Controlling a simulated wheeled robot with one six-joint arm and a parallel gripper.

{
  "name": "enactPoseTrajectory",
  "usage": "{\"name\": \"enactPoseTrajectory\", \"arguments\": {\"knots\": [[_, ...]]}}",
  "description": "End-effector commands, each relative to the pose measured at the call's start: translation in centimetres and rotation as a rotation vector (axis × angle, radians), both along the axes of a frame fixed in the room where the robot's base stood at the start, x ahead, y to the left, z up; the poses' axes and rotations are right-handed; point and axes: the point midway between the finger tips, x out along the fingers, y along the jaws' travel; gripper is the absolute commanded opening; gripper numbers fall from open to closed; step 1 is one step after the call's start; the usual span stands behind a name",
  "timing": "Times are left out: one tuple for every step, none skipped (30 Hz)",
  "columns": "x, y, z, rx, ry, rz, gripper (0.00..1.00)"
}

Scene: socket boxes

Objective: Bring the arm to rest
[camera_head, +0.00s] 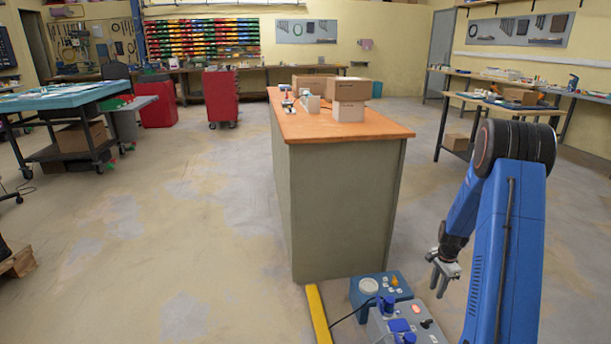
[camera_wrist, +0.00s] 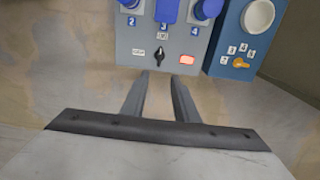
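My gripper (camera_head: 440,281) hangs from my blue arm at the lower right of the head view. In the wrist view its two fingers (camera_wrist: 159,92) stand apart with only floor between them, so it is open and empty. A grey socket box (camera_head: 425,332) with blue plugs and a red button lies at the bottom of the head view, left of and below the gripper. It also shows at the top of the wrist view (camera_wrist: 130,47), ahead of the fingertips. A blue socket box (camera_head: 399,283) with a round white socket stands beside it, also at the wrist view's top right (camera_wrist: 231,45).
An orange-topped counter (camera_head: 386,130) with cardboard boxes (camera_head: 348,90) stands behind the socket boxes. A yellow bar (camera_head: 317,314) lies left of them. Workbenches (camera_head: 517,107) stand at the right. The floor at left is mostly clear.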

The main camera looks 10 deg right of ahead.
Motion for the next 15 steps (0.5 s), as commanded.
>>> {"name": "enactPoseTrajectory", "arguments": {"knots": [[0.1,0.4,0.9,-0.004,-0.006,0.014,0.27],[0.1,0.7,1.4,-0.005,-0.009,0.025,0.27],[0.1,1.2,2.4,-0.009,-0.014,0.044,0.27],[0.0,1.7,3.2,-0.011,-0.018,0.061,0.27],[0.0,2.1,4.1,-0.013,-0.023,0.079,0.27],[-0.1,2.8,5.4,-0.017,-0.029,0.106,0.27],[-0.2,3.4,6.4,-0.02,-0.035,0.127,0.27],[-0.3,4.0,7.3,-0.023,-0.039,0.148,0.27],[-0.5,4.7,8.6,-0.028,-0.046,0.176,0.27],[-0.7,5.2,9.5,-0.031,-0.051,0.197,0.27],[-0.9,5.8,10.4,-0.034,-0.055,0.218,0.27],[-1.2,6.6,11.5,-0.038,-0.06,0.247,0.27],[-1.4,7.2,12.5,-0.04,-0.066,0.268,0.27],[-1.6,7.7,13.3,-0.044,-0.071,0.288,0.27],[-2.0,8.5,14.4,-0.048,-0.076,0.316,0.27]]}}
